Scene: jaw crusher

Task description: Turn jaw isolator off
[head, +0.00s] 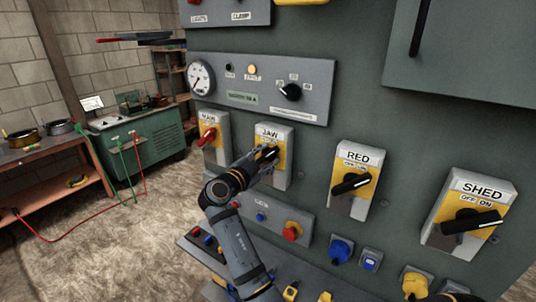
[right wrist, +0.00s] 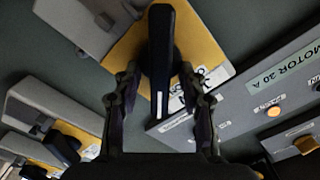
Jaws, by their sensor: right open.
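The jaw isolator (head: 273,136) is a grey box with a yellow plate labelled JAW on the green panel, and it also shows in the right wrist view (right wrist: 205,50). Its black handle (right wrist: 161,50) runs up and down the right wrist picture. In the head view the handle is partly hidden by my right gripper (head: 262,163). That gripper also shows in the right wrist view (right wrist: 163,100), open, with one finger on each side of the handle. Contact with the handle cannot be told. My left gripper is not in view.
A red-handled isolator (head: 207,136) is close on the left. A meter panel (head: 260,85) is just above. A row of buttons with a red knob (head: 292,231) lies below.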

